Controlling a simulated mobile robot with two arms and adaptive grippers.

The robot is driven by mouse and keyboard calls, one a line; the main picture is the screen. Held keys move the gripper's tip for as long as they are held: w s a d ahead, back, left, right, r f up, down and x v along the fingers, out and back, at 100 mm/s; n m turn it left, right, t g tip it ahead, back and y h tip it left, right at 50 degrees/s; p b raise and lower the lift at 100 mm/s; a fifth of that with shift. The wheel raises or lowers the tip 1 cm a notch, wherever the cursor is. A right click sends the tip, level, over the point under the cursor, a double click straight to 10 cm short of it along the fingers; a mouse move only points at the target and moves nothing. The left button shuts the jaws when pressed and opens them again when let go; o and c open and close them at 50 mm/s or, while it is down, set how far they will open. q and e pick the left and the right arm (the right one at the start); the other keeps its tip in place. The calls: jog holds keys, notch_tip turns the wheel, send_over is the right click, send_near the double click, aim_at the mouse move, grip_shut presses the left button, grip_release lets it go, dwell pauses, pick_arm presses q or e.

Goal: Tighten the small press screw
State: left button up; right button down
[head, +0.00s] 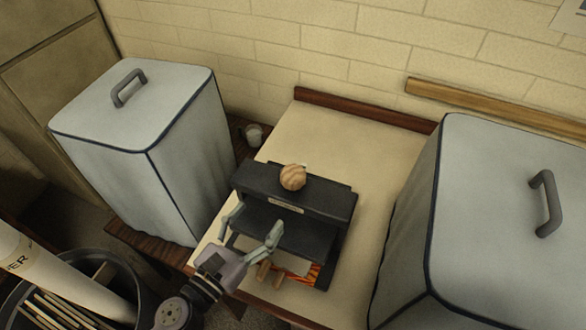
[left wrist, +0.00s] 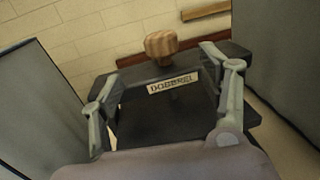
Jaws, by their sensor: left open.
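The small press (head: 335,210) is a black frame with a label plate, standing on the cream tabletop between two grey covered boxes. Its screw has a round, ridged wooden knob (head: 293,177) on top of the crossbar. My left gripper (head: 252,228) is open at the front of the press, its two fingers spread apart and empty. In the left wrist view the knob (left wrist: 161,46) stands beyond and above the fingers, roughly centred between them, not touched. The label plate (left wrist: 173,84) shows below it. My right gripper is not in view.
Grey covered boxes with handles stand left (head: 185,130) and right (head: 480,240) of the press. Patterned orange material (head: 305,274) lies low in the press. The tabletop (head: 350,140) behind the press is clear.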

aim_at(293, 171)
pick_arm(q)
jog(key=p+x, duration=0.3)
jog(key=x, duration=1)
jog(key=shift+w+d+r+p, duration=0.1)
jog(key=shift+w+d+p, duration=0.1)
jog(key=shift+p, duration=0.1)
jog(key=shift+w+d, duration=0.3)
jog(key=shift+w, duration=0.2)
jog(key=shift+c, duration=0.4)
jog(key=c, duration=1.1)
